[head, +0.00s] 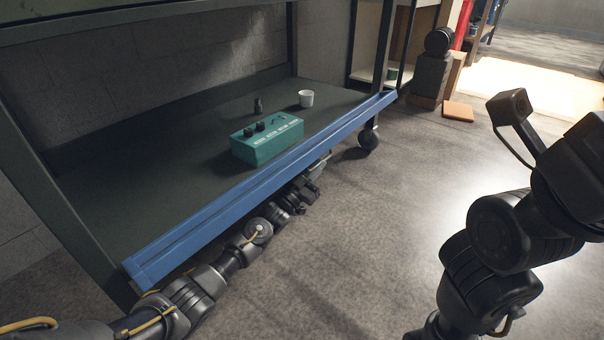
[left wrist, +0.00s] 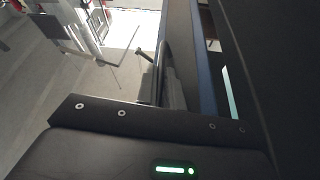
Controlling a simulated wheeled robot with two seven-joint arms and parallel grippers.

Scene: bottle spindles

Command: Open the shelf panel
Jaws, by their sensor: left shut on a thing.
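The shelf panel (head: 270,185) is a long blue bar along the front edge of the dark lower shelf (head: 110,205). It runs from the lower left to the upper right. My left gripper (head: 322,170) is at the panel's outer side, right of its middle, and is shut on it. The fingertips are partly hidden against the panel. In the left wrist view the panel (left wrist: 204,62) is a blue strip beside the dark fingers. My right arm is at the right over the floor, and its gripper cannot be made out.
A teal box with black knobs (head: 267,140), a small dark object (head: 258,105) and a white cup (head: 306,98) stand on the shelf behind the panel. A caster wheel (head: 368,139) is below the shelf's right end. The floor in front is clear.

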